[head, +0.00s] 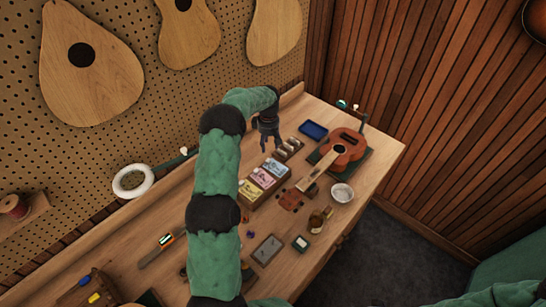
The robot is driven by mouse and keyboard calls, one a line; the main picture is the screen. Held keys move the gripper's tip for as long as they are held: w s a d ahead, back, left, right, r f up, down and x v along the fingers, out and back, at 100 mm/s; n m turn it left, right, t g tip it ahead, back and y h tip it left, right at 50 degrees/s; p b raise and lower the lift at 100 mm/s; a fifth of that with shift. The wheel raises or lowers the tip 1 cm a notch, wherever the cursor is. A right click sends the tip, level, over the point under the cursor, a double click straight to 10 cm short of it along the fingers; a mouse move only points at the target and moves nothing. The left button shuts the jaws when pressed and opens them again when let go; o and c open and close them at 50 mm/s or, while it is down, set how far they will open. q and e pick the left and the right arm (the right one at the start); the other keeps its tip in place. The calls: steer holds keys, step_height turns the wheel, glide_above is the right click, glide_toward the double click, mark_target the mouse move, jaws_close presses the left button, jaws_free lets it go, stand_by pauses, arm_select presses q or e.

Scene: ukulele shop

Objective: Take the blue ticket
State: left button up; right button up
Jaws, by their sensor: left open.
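The blue ticket (277,167) is a pale blue printed card at the far end of a row in a wooden holder (249,204) on the workbench. A pink ticket (264,177) and a yellow ticket (251,189) sit in the same row, nearer to me. My left gripper (270,147) is black, points down and is open with nothing seen between its fingers. It is just beyond the blue ticket in the picture, apart from it. Its exact height above the bench is hard to tell. My right gripper is out of view.
A wooden rack of small parts (289,149) stands right beside the gripper. A blue tray (313,130), a ukulele (343,146) on a dark mat, a white bowl (342,192) and a small bottle (319,220) lie to the right. A pegboard wall (150,110) runs along the bench's left.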

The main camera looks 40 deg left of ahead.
arm_select(q)
glide_above(269, 160)
steer(key=f, duration=0.5)
steer(key=shift+s+d, duration=0.15)
steer(key=shift+s, duration=0.05)
steer(key=shift+f+p, duration=0.45)
steer(key=shift+f, duration=0.15)
steer(key=shift+w+a+f+p, duration=0.1)
steer(key=shift+a+f+p, duration=0.1)
steer(key=shift+f, duration=0.75)
steer(key=shift+w+a+f+p, duration=0.1)
steer(key=shift+f+p, duration=0.05)
steer(key=shift+f, duration=0.8)
steer(key=shift+d, duration=0.1)
steer(key=shift+s, duration=0.1)
steer(key=c, duration=0.9)
